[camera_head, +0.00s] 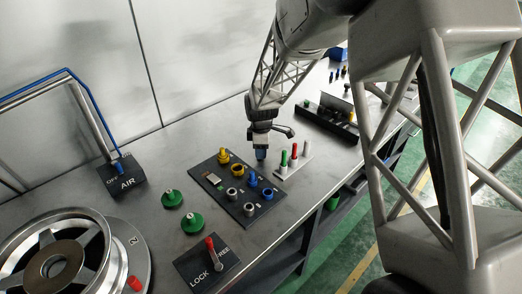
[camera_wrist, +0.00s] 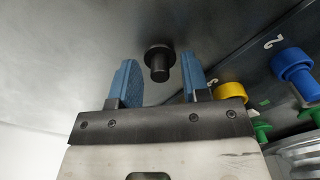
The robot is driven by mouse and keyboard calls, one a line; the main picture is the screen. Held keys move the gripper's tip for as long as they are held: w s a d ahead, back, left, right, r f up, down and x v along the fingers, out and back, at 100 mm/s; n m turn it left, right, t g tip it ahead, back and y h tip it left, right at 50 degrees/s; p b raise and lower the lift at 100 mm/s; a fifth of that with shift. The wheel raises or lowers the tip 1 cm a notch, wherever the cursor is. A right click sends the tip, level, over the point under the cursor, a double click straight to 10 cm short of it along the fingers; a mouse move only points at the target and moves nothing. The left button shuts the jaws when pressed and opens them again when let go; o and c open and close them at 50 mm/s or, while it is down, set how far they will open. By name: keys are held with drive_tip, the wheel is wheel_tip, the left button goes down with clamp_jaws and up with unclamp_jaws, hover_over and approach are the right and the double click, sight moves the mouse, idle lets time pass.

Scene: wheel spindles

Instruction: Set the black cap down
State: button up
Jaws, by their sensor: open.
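In the wrist view the black cap (camera_wrist: 158,62) stands on the bare grey tabletop, its wide flange down and its narrower stem toward the camera. It lies between and just beyond the two blue fingertips of my gripper (camera_wrist: 157,75). The fingers are spread, with a clear gap on both sides of the cap. In the head view my gripper (camera_head: 262,154) is low over the table, behind the dark panel's right end. I cannot make out the cap in that view.
The dark panel (camera_head: 221,204) with yellow, blue and grey caps is close by. A pale strip (camera_head: 296,165) with green, red and white pegs stands to the right. A LOCK/FREE box (camera_head: 207,262), green knobs and a wheel (camera_head: 62,260) are at left.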

wheel_tip(320, 180, up, 12)
idle(0.6)
drive_tip(key=shift+f, duration=0.1)
idle(0.4)
drive_tip(key=s+d+r+m+t, duration=0.1)
drive_tip(key=s+d+r+m, duration=0.3)
drive_tip(key=s+d+r, duration=0.4)
drive_tip(key=s+d+r+m, duration=0.4)
drive_tip(key=s+d+m, duration=0.1)
drive_tip(key=s, duration=0.6)
drive_tip(key=s+d+m, duration=0.3)
drive_tip(key=s+m, duration=0.1)
drive_tip(key=s, duration=0.7)
drive_tip(key=s+d+m+t, duration=0.1)
drive_tip(key=s+d+m, duration=0.3)
drive_tip(key=s, duration=0.7)
drive_tip(key=shift+d+m+t, duration=0.3)
drive_tip(key=shift+m, duration=0.3)
